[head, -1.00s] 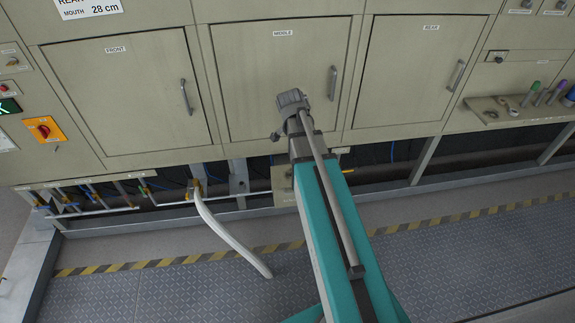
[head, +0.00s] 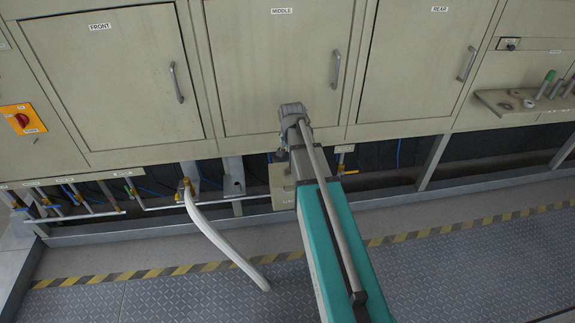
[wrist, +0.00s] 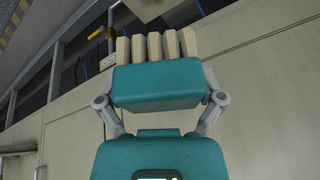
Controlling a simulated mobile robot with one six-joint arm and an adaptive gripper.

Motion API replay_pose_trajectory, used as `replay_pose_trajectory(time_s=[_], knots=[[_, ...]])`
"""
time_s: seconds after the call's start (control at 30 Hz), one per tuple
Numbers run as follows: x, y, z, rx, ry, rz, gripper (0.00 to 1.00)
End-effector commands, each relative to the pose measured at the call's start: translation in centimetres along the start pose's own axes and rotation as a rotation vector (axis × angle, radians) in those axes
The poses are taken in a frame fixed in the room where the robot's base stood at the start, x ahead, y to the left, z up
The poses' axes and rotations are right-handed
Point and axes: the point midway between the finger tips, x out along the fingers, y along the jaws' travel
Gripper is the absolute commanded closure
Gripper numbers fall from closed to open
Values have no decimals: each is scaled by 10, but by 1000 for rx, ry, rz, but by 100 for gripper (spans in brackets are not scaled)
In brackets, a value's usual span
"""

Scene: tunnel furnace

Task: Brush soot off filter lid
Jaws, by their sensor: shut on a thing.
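In the wrist view, my gripper (wrist: 158,88) is shut on a brush (wrist: 155,48) with a teal block and several stubby cream tufts. The tufts point away from my palm, toward a pale box-like part (wrist: 150,8) cut off by the top edge; I cannot tell whether they touch it. In the head view, a beige box (head: 283,190) with a partly hidden label sits below the middle door, beside my arm. I cannot tell whether it carries the filter lid. No soot can be made out.
Front (head: 100,90), middle (head: 265,75) and rear (head: 425,70) doors are shut. A white hose (head: 222,245) hangs to the floor from brass valves. A small shelf (head: 520,108) holds tools at right. The plated floor (head: 470,260) is clear beyond the striped line.

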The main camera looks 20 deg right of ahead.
Motion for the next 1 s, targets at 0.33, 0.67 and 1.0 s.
replay_pose_trajectory(time_s=[0.33,0.67,1.0], knots=[[72,-10,7,-166,-24,-70,52],[117,-18,10,-295,-43,-125,52],[125,-20,11,-334,-48,-140,52]])
